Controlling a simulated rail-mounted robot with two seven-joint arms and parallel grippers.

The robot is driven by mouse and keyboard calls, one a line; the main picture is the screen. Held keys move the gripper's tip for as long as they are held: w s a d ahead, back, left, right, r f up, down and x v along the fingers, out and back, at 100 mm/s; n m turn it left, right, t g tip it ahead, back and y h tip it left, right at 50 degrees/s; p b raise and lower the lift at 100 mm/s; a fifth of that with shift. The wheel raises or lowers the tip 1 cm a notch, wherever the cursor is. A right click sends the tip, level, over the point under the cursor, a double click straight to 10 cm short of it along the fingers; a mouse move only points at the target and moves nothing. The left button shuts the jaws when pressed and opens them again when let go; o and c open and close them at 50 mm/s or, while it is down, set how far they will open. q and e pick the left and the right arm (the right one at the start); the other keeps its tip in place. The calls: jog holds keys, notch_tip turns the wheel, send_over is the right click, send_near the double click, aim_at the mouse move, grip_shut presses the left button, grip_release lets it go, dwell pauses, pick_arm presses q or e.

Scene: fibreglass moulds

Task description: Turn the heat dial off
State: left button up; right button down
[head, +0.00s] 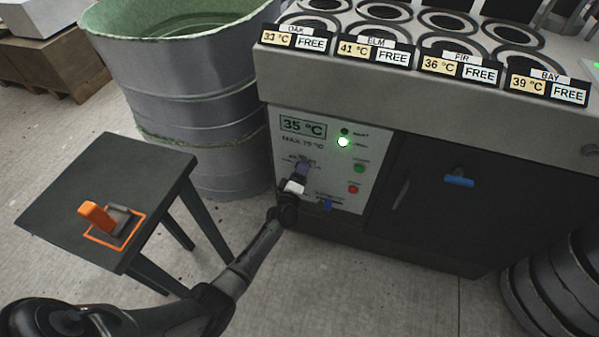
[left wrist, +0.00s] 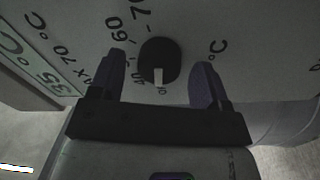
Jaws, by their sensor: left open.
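The heat dial (left wrist: 157,62) is a round black knob with a white pointer mark, on the pale panel of the grey heater cabinet. In the left wrist view its mark points down the picture, toward small lettering by the gripper. The numbers 40, 60 and 70 run along its left side. My left gripper (left wrist: 160,60) is open, with one dark purple finger on each side of the dial. Contact cannot be told. In the head view my left gripper (head: 301,169) is at the panel and hides the dial. My right gripper is not in view.
A green button (head: 359,168), red button (head: 353,189) and blue part (head: 327,204) are near. A dark stool (head: 150,160) bears an orange-handled thing (head: 97,217). A large drum (head: 195,100) stands left.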

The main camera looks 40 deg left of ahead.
pick_arm(q)
jog(key=p+v, duration=0.4)
jog(key=v, duration=0.9)
jog(key=shift+s, duration=0.25)
jog(key=shift+d, duration=0.1)
